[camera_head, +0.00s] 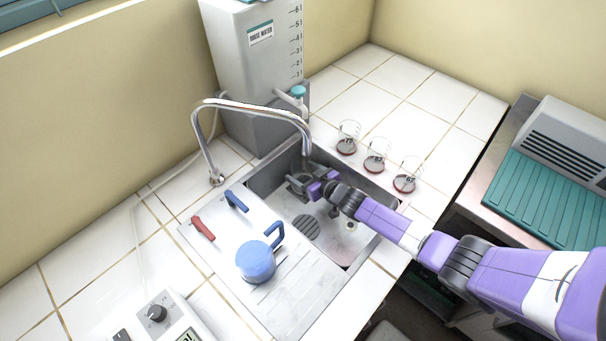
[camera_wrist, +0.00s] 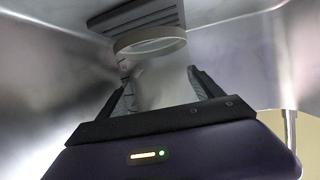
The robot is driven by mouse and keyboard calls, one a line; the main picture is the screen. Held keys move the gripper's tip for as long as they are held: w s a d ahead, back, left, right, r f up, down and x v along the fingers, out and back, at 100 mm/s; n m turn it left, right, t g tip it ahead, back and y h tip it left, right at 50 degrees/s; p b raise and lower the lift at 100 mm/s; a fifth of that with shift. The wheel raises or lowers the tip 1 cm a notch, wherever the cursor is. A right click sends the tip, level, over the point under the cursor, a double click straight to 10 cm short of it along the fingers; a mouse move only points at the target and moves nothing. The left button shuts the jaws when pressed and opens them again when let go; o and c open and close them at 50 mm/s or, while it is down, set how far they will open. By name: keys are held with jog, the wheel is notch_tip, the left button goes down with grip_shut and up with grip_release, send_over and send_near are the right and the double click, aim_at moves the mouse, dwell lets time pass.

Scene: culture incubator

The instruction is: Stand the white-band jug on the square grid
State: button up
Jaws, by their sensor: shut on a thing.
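My gripper (camera_head: 304,184) is down inside the sink, under the tap's end. In the wrist view my gripper (camera_wrist: 160,90) is shut on a pale see-through jug (camera_wrist: 155,85) with a whitish band (camera_wrist: 150,41) around its far end. Its body lies between the two fingers. A dark slatted grid with straight edges (camera_wrist: 135,14) shows just beyond the band, partly hidden by the jug; I cannot tell whether they touch. In the head view the jug is hard to make out at the gripper. A round slatted grid (camera_head: 306,227) lies on the sink floor nearer the front.
The tap (camera_head: 250,106) arches over the sink (camera_head: 345,245). A blue jug (camera_head: 256,262) stands on the drainboard beside red and blue handles (camera_head: 203,228). Three glass beakers (camera_head: 376,155) line the right counter. A large rinse water tank (camera_head: 262,50) stands behind.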

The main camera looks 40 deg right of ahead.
jog(key=shift+f+b, duration=0.4)
jog(key=shift+f, duration=0.2)
jog(key=o, duration=1.2)
jog(key=shift+r+p, duration=0.5)
jog(key=shift+r, duration=0.25)
jog(key=shift+p+v, duration=1.9)
jog(key=shift+v, duration=4)
